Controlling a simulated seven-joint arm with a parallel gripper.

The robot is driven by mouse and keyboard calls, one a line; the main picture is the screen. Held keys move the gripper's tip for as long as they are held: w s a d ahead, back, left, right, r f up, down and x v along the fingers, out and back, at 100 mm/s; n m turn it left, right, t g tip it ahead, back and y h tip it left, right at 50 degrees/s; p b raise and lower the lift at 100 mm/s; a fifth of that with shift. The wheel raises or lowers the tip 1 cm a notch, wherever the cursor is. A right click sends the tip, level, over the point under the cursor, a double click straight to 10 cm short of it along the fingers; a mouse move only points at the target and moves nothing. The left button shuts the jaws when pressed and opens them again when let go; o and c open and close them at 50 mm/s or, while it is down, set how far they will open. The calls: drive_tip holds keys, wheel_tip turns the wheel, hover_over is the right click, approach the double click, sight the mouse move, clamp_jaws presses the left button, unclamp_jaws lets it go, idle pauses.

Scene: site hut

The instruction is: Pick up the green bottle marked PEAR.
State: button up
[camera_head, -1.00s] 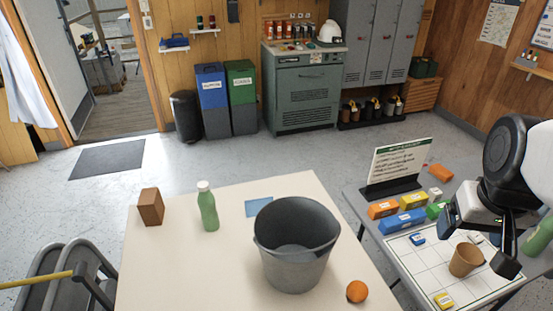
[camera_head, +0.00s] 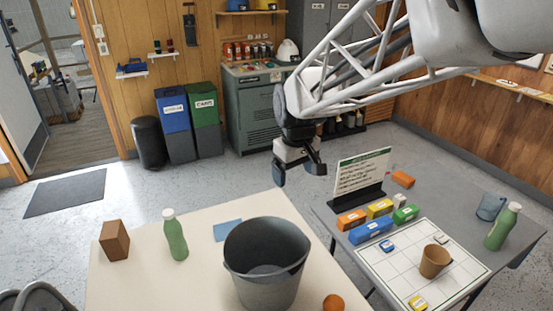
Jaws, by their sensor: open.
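A green bottle with a white cap (camera_head: 175,238) stands upright on the cream table, right of a brown block. A second green bottle with a white cap (camera_head: 500,230) stands upright at the right end of the grey table. I cannot read a PEAR mark on either bottle. My gripper (camera_head: 298,173) is open and empty, pointing down. It appears in the picture above and behind the grey bucket, between the two bottles and apart from both.
On the cream table (camera_head: 140,290) are the brown block (camera_head: 115,240), a blue sheet (camera_head: 228,229), the large grey bucket (camera_head: 265,270) and an orange (camera_head: 333,303). The grey table holds a sign (camera_head: 360,175), coloured boxes (camera_head: 371,231), a grid board (camera_head: 450,276), a brown cup (camera_head: 434,261) and a blue-grey cup (camera_head: 490,207).

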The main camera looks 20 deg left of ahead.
drive_tip(key=s+a+f+n, duration=0.1)
drive_tip(key=a+f+n, duration=0.15)
drive_tip(key=a, duration=0.75)
drive_tip(key=a+f+n, duration=0.2)
drive_tip(key=a+f, duration=0.2)
drive_tip(key=a, duration=0.6)
drive_tip(key=n+g, duration=0.1)
drive_tip(key=n, duration=0.2)
hover_over(170, 220)
drive_tip(key=a, duration=0.2)
drive_tip(key=shift+h, duration=0.3)
drive_tip(key=f, duration=0.8)
drive_tip(key=shift+w+d, duration=0.2)
drive_tip(key=shift+w, duration=0.2)
drive_tip(key=shift+f, duration=0.15)
drive_tip(key=shift+f, duration=1.2)
drive_tip(key=shift+f, duration=0.1)
drive_tip(key=shift+w+d+f, duration=0.15)
drive_tip(key=shift+f, duration=2.35)
